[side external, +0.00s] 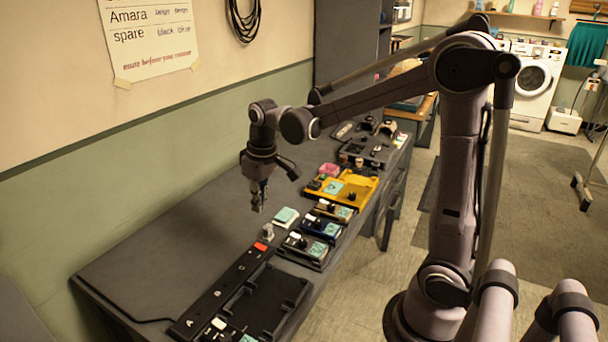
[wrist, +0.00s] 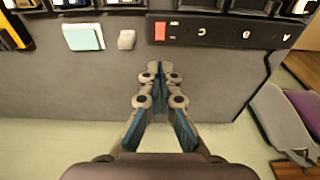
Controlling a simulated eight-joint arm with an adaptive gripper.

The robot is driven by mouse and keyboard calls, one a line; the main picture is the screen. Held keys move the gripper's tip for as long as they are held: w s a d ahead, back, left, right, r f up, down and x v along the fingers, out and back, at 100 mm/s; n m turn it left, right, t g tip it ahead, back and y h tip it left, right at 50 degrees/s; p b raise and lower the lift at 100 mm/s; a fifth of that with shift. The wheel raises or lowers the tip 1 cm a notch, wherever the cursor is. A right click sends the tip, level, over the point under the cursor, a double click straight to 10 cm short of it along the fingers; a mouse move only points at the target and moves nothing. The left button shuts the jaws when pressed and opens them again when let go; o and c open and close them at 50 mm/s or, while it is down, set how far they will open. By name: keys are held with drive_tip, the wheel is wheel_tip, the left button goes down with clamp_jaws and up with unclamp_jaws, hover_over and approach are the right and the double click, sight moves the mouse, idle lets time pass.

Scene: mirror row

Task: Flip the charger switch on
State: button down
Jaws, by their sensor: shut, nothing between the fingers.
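The charger (side external: 226,285) is a long black strip on the grey bench, with white letters along its top. It also shows at the top of the wrist view (wrist: 225,30). Its red switch (side external: 261,246) sits at the far end of the strip. In the wrist view the switch (wrist: 160,32) is at the strip's left end; its on or off position cannot be told. My gripper (side external: 258,208) points down above the bench, on the wall side of the switch and apart from it. In the wrist view its fingers (wrist: 161,70) are together and empty.
A small grey block (side external: 267,231) and a pad of pale notes (side external: 286,214) lie just beyond the switch. Black trays with devices (side external: 305,250) and a yellow tray (side external: 345,187) line the bench's front edge. The bench between the strip and the wall is mostly clear.

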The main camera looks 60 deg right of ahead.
sight(257, 244)
drive_tip(key=f, duration=0.3)
drive_tip(key=w+f, duration=0.1)
drive_tip(key=f, duration=0.7)
drive_tip(key=shift+w+f, duration=0.25)
drive_tip(key=shift+w, duration=0.05)
drive_tip(key=shift+w+f+g, duration=0.15)
drive_tip(key=shift+f+g, duration=0.1)
drive_tip(key=shift+g, duration=0.15)
drive_tip(key=shift+s+r, duration=0.15)
drive_tip(key=shift+s, duration=0.7)
drive_tip(key=shift+r, duration=0.1)
wheel_tip(257, 244, up, 14)
drive_tip(key=s, duration=0.2)
